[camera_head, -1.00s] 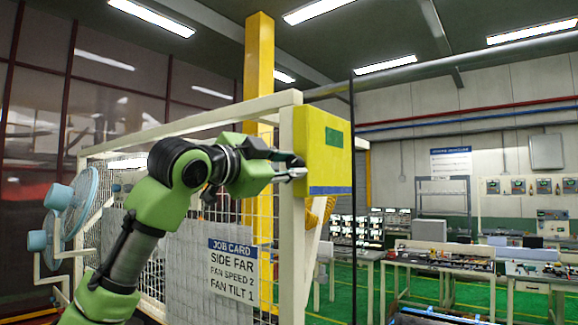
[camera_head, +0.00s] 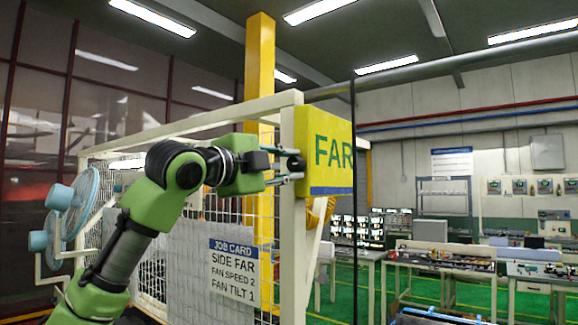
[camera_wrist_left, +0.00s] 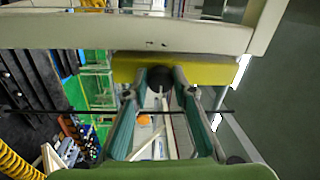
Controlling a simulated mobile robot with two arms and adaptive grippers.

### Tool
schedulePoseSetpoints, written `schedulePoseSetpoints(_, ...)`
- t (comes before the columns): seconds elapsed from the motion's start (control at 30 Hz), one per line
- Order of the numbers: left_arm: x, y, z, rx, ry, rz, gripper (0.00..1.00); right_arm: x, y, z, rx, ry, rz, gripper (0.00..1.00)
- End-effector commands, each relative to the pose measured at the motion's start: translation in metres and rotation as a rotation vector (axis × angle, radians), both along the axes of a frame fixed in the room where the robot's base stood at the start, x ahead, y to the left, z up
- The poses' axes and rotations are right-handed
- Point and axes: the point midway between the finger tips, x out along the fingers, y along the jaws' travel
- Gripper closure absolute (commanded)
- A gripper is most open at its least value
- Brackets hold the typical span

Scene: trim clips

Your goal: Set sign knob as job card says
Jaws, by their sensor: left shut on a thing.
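The yellow sign (camera_head: 330,172) is fixed at the top of the cream post and reads FAR in green letters. Its dark round knob (camera_head: 296,163) is on the sign's left edge. My left gripper (camera_head: 292,169) is at that edge, shut on the knob. In the left wrist view the knob (camera_wrist_left: 160,76) sits between the two fingertips (camera_wrist_left: 160,82), in front of the yellow sign edge (camera_wrist_left: 210,73). The white job card (camera_head: 233,271) on the mesh panel reads SIDE FAR, FAN SPEED 2, FAN TILT 1. My right gripper is out of view.
The cream frame post (camera_head: 294,230) stands just beside my gripper. A mesh fence (camera_head: 180,260) runs left from it. Two blue fans (camera_head: 80,200) are at the far left. Workbenches (camera_head: 445,262) stand at the back right on a green floor.

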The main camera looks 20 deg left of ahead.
Motion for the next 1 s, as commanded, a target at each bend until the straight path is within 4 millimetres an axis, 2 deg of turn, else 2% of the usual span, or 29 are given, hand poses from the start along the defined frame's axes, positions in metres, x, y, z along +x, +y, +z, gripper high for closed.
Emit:
schedulePoseSetpoints(0.37, 0.0, -0.001, -0.001, 0.006, 0.0, -0.001, 0.97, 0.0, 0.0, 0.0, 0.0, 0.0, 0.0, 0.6)
schedulePoseSetpoints(0.4, 0.0, -0.001, -0.001, 0.006, 0.0, -0.001, 0.68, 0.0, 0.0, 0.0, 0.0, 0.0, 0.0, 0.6)
schedulePoseSetpoints(0.43, 0.0, -0.001, -0.001, 0.006, 0.0, -0.001, 0.6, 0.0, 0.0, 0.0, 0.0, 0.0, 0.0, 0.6)
schedulePoseSetpoints(0.47, 0.0, -0.001, -0.001, 0.006, 0.0, -0.001, 0.59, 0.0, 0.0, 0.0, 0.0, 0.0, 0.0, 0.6)
schedulePoseSetpoints(0.83, -0.002, 0.001, -0.001, 0.004, 0.0, 0.0, 0.59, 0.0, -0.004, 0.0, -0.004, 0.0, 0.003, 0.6)
schedulePoseSetpoints(1.0, -0.019, 0.008, -0.002, 0.006, -0.002, 0.001, 0.59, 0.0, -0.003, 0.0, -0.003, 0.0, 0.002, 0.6)
